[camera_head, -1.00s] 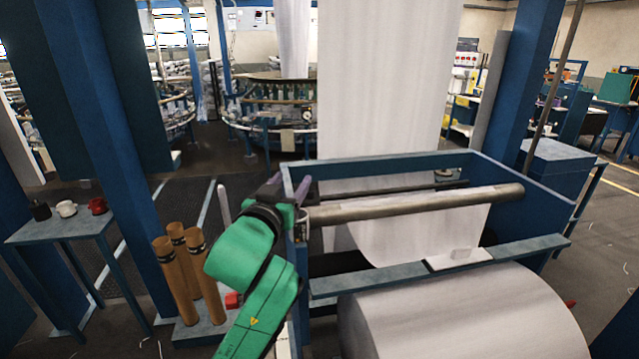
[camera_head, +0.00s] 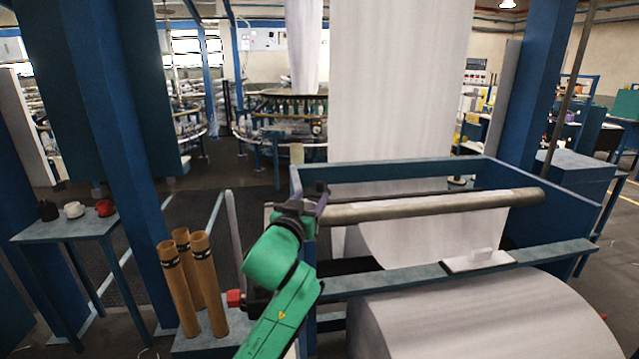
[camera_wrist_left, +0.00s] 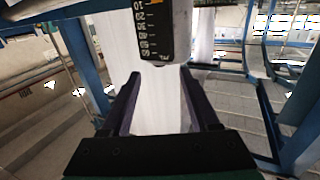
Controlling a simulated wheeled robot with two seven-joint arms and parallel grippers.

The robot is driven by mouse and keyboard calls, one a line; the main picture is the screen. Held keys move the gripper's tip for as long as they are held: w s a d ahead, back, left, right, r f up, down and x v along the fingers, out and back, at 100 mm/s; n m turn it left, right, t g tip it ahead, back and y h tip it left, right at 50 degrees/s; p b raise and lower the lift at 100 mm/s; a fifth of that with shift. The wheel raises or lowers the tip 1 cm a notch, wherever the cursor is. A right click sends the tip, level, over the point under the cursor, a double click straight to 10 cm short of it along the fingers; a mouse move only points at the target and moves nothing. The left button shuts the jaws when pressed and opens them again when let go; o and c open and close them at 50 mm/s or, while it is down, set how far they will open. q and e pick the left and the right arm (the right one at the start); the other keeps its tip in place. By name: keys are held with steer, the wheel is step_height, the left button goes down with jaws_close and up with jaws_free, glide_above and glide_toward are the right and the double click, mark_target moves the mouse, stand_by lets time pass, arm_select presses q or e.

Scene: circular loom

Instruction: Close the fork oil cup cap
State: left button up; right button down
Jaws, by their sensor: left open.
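My left gripper (camera_head: 320,196) is beside the near left corner of the blue loom frame, close to the left end of the metal roller (camera_head: 430,207). In the left wrist view the two dark fingers (camera_wrist_left: 161,76) stand apart with nothing held between them. A dark upright piece with a numbered scale (camera_wrist_left: 155,35) is just beyond the fingertips at the top of that view. I cannot tell whether it is the fork oil cup. No cap can be made out clearly. My right gripper is not in view.
The blue loom frame (camera_head: 410,277) with a large white fabric roll (camera_head: 490,320) fills the right. Brown tubes (camera_head: 190,285) stand left of my arm. A small table (camera_head: 65,228) with black, white and red items is at far left.

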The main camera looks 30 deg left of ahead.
mark_target(319, 188)
arm_select(q)
steer(key=p+x, duration=0.1)
steer(key=x, duration=0.7)
steer(key=shift+w+p, duration=0.2)
steer(key=shift+p, duration=0.1)
steer(key=shift+f, duration=0.1)
jaws_close()
stand_by(0.7)
